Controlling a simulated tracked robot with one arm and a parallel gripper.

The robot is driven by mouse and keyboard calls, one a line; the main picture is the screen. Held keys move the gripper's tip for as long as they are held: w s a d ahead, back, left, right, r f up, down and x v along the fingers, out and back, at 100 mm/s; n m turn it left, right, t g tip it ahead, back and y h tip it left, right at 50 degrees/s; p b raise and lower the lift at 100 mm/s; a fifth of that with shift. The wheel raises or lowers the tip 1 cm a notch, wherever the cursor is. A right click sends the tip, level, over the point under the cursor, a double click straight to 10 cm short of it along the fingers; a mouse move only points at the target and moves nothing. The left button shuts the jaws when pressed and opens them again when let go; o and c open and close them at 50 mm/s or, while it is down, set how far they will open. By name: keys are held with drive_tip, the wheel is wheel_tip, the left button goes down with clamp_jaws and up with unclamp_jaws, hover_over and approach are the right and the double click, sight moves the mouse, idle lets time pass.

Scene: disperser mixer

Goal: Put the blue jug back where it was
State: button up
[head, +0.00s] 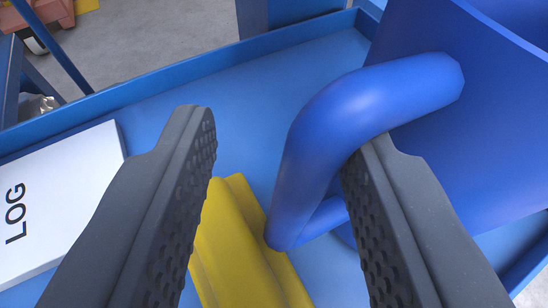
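The blue jug (480,110) stands at the right of the head view, partly cut off by the picture's edge. Its thick blue handle (310,130) reaches left toward the middle. My gripper (270,130) is open, with its two dark textured fingers wide apart. The handle's outer part lies between the fingers, and the right finger's tip is behind the upper bar of the handle, inside its loop. The left finger is clear of the handle. I cannot tell whether the right finger touches it. The jug appears to be on a blue tray (250,85), though its base is hidden.
A yellow object (235,235) lies on the tray below and between my fingers. A white book or pad marked LOG (65,200) lies at the left. The tray has a raised rim. Beyond it are grey floor and an orange wheeled thing (45,12) at the top left.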

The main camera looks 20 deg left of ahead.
drive_tip(key=p+v, duration=0.1)
drive_tip(key=v, duration=1)
drive_tip(key=shift+s+p, duration=0.25)
drive_tip(key=shift+p, duration=0.1)
